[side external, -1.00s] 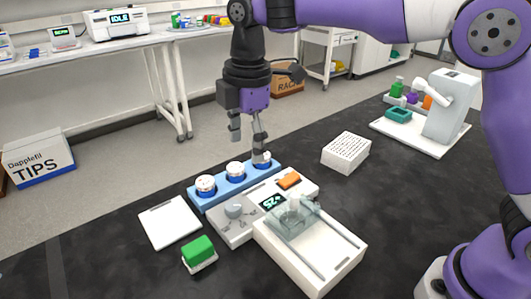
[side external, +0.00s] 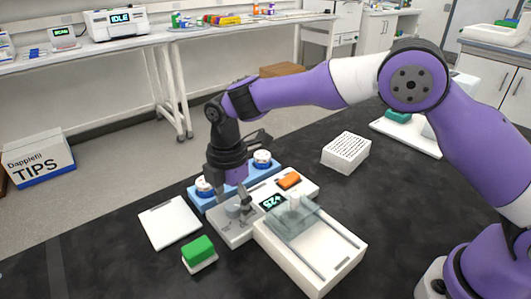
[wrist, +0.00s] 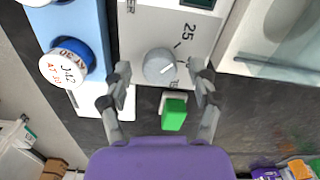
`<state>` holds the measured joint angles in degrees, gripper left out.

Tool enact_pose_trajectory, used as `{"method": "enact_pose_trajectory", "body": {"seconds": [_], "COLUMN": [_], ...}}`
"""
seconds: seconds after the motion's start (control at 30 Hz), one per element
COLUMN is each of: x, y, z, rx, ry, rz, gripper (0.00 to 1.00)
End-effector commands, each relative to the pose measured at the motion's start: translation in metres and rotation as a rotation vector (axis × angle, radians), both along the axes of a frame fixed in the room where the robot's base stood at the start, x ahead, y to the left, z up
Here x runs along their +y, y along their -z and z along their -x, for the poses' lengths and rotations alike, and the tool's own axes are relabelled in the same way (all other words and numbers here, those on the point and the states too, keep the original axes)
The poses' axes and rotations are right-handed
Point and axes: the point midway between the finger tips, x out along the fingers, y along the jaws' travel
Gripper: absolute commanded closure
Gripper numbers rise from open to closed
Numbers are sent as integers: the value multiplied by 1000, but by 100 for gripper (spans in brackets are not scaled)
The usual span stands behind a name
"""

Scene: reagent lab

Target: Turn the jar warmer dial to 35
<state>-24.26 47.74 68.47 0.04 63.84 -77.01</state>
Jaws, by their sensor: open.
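The jar warmer (side external: 222,232) is a grey-and-white unit on the black bench. Its round grey dial (wrist: 160,66) has a white pointer line aimed to the right in the wrist view, near tick marks and a printed 25. The dial is partly hidden by my gripper in the side view. The warmer's small dark display (side external: 272,202) appears to read 25. My gripper (wrist: 163,84) is open and points down over the dial, with a fingertip on either side of it in the wrist view. I cannot tell whether the fingers touch the dial.
A blue rack (side external: 247,178) with white-lidded jars stands behind the warmer; one lid (wrist: 63,69) bears handwriting. A white perforated box (side external: 346,152) stands farther right.

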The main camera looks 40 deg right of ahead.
Motion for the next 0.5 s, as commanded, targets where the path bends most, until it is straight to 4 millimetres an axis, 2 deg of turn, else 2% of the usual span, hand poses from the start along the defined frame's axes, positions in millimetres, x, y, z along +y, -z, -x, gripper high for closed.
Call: {"method": "enact_pose_trajectory", "body": {"seconds": [0.2, 0.23, 0.27, 0.3, 0.37, 0.5], "x": [0, 0, 0, 0, 0, 0], "y": [1, 1, 1, 1, 1, 1], "z": [0, 0, 0, 0, 0, 0], "rx": [0, 0, 0, 0, 0, 1], "ry": [0, 0, 0, 0, 0, 0], "rz": [0, 0, 0, 0, 0, 0], "gripper": [30, 35, 50, 70, 100, 100]}}
